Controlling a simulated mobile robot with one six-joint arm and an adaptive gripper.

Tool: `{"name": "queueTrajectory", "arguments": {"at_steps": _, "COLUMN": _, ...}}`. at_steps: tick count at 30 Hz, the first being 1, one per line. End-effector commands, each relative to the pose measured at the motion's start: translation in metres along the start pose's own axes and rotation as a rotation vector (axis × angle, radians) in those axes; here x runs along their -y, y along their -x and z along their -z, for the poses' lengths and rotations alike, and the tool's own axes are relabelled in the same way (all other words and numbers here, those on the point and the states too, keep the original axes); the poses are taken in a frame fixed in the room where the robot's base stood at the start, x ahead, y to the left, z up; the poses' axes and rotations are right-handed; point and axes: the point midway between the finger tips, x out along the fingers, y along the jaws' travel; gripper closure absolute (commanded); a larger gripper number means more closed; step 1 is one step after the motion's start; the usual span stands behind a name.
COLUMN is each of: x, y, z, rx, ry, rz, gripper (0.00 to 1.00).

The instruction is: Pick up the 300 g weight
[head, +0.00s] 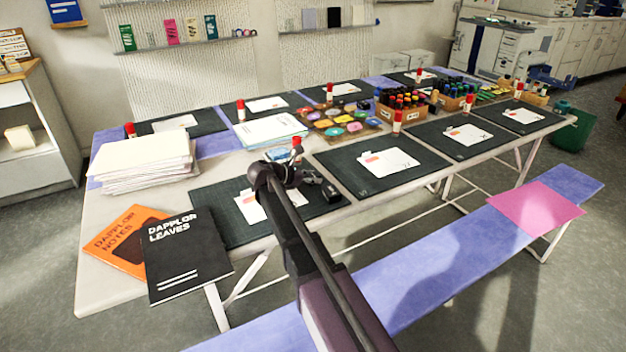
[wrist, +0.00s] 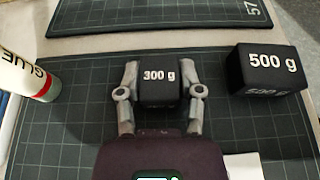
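The 300 g weight (wrist: 160,88) is a small black block with white lettering, in the middle of the wrist view. My gripper (wrist: 163,80) has one grey finger along each side of it. Both fingers look very close to its sides, but I cannot tell whether they press on it. In the head view my gripper (head: 296,176) is low over the near dark mat (head: 218,205), and the weight is small and hard to make out beside it. The weight seems to be at mat level.
A larger 500 g weight (wrist: 268,72) stands to the right in the wrist view, apart from my fingers. A glue stick (wrist: 28,72) is at the left. A white card (head: 250,208) lies on the mat. Paper stacks and two books, one black (head: 185,255), lie left on the table.

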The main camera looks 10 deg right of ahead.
Motion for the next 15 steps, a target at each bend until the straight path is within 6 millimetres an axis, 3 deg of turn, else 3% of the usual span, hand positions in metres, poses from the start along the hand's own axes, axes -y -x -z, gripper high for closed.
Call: {"name": "queueTrajectory", "arguments": {"at_steps": 15, "x": 0.0002, "y": 0.001, "z": -0.0034, "rx": 0.001, "ry": 0.0, "rz": 0.001, "gripper": 1.0}}
